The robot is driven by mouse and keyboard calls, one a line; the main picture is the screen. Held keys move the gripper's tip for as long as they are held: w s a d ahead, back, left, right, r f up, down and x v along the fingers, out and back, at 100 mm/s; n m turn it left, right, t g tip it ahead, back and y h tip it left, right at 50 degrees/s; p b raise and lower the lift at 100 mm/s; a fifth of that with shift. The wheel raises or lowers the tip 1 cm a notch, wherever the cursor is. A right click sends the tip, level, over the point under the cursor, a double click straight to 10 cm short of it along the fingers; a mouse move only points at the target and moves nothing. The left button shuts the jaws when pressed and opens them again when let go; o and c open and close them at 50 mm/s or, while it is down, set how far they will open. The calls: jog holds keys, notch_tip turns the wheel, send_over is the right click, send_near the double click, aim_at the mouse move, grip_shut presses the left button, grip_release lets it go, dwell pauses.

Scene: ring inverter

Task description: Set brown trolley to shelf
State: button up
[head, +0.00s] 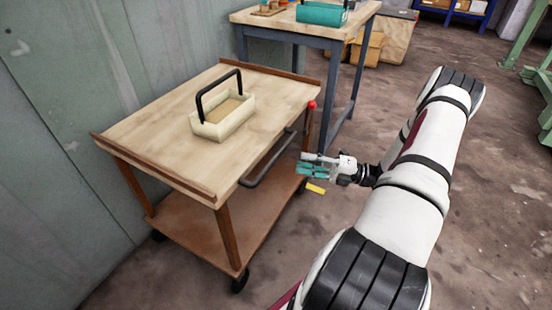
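The brown trolley (140,135) stands at the left beside the grey-green wall. It has a pale wooden top with brown raised edges, a brown lower deck (185,220) and dark castors. A grey bar handle (265,165) runs along its right side, and a red knob (312,104) sits near its far right corner. A cream tray (222,116) with a black hoop handle rests on the top. My gripper (305,166), with teal finger pads, is right of the bar handle and looks apart from it. Its finger opening is too small to judge. A blue shelf (460,13) shows at the top right.
A workbench (280,25) with a teal tray (322,14) stands just behind the trolley. Cardboard boxes (368,48) are beyond it. A yellow piece (315,188) shows low near the trolley's right side. Green metal framing (535,70) stands at the right edge. Open floor lies between.

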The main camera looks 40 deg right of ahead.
aim_at(277, 155)
jog(key=b+x, duration=0.1)
jog(key=x, duration=0.8)
jog(key=shift+w+a+r, duration=0.1)
grip_shut()
